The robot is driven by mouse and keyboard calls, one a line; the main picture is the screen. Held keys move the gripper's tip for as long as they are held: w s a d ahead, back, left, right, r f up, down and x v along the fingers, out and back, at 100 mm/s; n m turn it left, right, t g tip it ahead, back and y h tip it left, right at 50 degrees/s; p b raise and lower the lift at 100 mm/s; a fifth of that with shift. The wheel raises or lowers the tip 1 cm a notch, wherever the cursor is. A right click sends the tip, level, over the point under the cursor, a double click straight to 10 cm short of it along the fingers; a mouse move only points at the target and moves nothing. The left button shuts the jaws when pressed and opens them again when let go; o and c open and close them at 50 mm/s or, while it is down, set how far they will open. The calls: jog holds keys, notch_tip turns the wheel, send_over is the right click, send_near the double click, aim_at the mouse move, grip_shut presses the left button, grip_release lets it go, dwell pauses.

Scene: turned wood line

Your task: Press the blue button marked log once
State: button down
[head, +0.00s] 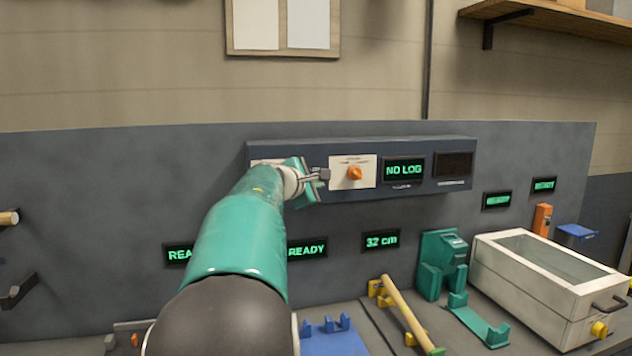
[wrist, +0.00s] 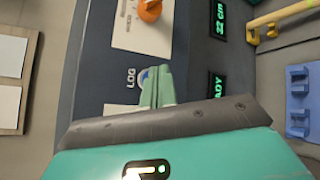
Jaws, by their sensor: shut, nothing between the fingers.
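In the head view my gripper (head: 323,175) is at the grey control box (head: 290,148), left of an orange knob (head: 354,174). A display on the box (head: 404,170) reads NO LOG in green.
Below the box are green READY displays (head: 307,249) and one reading 32 cm (head: 381,240). On the bench stand a yellow stand with a wooden rod (head: 405,312), a green holder (head: 440,265), a white lidded case (head: 535,290) and a blue rack (head: 335,340).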

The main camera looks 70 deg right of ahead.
dwell(0.6)
jog(key=shift+w+d, duration=0.2)
jog(key=shift+d, duration=0.15)
jog(key=shift+w+d, duration=0.2)
jog(key=shift+d, duration=0.15)
dwell(0.6)
jog(key=shift+a, duration=0.15)
jog(key=shift+s+a, duration=0.35)
jog(key=shift+a, duration=0.2)
jog(key=s+a, duration=0.1)
jog(key=a, duration=0.2)
jog(key=s+a, duration=0.1)
jog(key=shift+s+a, duration=0.15)
jog(key=shift+s, duration=0.15)
dwell(0.4)
dwell(0.7)
